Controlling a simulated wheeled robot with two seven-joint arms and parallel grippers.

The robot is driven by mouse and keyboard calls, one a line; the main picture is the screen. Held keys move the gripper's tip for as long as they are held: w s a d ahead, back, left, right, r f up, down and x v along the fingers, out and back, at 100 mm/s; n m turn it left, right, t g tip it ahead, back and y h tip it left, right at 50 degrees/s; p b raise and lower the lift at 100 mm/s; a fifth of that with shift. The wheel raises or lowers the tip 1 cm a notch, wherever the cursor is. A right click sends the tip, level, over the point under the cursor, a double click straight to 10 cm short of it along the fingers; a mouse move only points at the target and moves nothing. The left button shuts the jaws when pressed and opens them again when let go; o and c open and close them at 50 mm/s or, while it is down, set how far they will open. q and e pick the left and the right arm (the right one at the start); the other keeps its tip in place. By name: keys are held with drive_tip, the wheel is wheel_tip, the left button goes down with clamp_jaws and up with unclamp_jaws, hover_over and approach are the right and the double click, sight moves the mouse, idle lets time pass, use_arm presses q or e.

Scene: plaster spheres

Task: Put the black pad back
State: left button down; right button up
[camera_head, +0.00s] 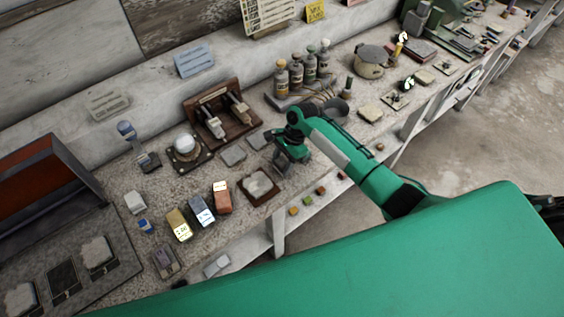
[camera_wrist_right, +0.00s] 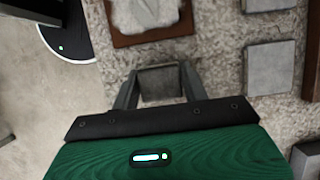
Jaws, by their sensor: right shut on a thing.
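My right gripper (camera_head: 286,158) is over the bench near its front edge, just right of a brown wooden tray. In the right wrist view its fingers (camera_wrist_right: 160,84) are shut on a dark grey square pad (camera_wrist_right: 161,80), which I take as the black pad. I cannot tell whether it touches the bench. At the bottom left, a dark board (camera_head: 122,272) holds three framed squares: two with pale, rough pads (camera_head: 98,252) and a dark middle one (camera_head: 63,281). I cannot tell whether that middle square is an empty recess. My left gripper is not in view.
The brown tray (camera_head: 273,198) holds a pale slab. Two light grey pads (camera_head: 233,155) (camera_head: 257,140) lie behind it. Yellow, blue-grey and copper blocks (camera_head: 222,197) stand between tray and board. Bottles (camera_head: 296,76) and a wooden clamp stand (camera_head: 252,122) are farther back.

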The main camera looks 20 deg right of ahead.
drive_tip(key=shift+f, duration=0.5)
drive_tip(key=o, duration=0.9)
drive_tip(key=shift+f, duration=0.15)
drive_tip(key=b+v, duration=0.2)
drive_tip(key=v, duration=1)
drive_tip(key=shift+r, duration=0.25)
